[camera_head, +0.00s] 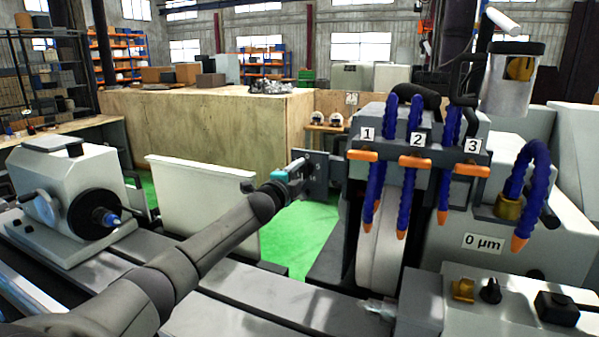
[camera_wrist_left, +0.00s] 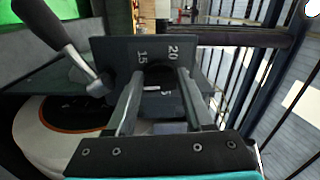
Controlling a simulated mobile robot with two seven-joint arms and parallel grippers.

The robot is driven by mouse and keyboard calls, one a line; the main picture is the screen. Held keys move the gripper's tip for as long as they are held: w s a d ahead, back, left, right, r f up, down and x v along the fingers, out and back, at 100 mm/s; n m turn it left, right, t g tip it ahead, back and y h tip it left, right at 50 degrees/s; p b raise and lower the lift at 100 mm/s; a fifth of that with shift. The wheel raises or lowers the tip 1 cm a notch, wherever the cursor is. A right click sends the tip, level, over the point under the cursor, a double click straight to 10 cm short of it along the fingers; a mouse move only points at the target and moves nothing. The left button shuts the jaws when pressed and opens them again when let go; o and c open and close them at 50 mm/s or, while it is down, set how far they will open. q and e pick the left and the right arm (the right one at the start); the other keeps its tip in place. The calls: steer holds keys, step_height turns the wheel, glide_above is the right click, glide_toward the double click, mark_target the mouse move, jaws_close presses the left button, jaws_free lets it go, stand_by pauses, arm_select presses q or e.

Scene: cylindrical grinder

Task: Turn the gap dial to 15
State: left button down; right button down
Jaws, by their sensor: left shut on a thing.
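The gap dial (camera_wrist_left: 158,76) is a dark round knob on a dark plate (camera_wrist_left: 125,52) with white numbers; 15 and 20 read above the knob and a 5 shows below it. A short white line shows beneath the knob. My left gripper (camera_wrist_left: 158,82) is shut on the dial, one finger on each side, hiding part of the knob and scale. In the head view my left gripper (camera_head: 300,168) reaches the dark plate (camera_head: 318,172) at the left of the machine's wheel housing; the dial's numbers are too small to read there. My right gripper is not in view.
Blue coolant hoses (camera_head: 405,200) with orange nozzles and orange valves labelled 1, 2 and 3 hang right of the plate, over the pale grinding wheel (camera_head: 380,245). A "0 µm" label (camera_head: 483,243) is at right. A metal lever (camera_wrist_left: 62,45) stands close left of my gripper in the wrist view.

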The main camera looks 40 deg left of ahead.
arm_select(q)
steer(key=m+p, duration=0.1)
steer(key=m, duration=0.4)
steer(key=shift+r+m, duration=0.15)
steer(key=shift+m, duration=0.15)
steer(key=shift+m+p, duration=0.35)
steer(key=shift+m, duration=1.65)
steer(key=shift+r, duration=0.1)
steer(key=shift+c, duration=1.5)
jaws_free()
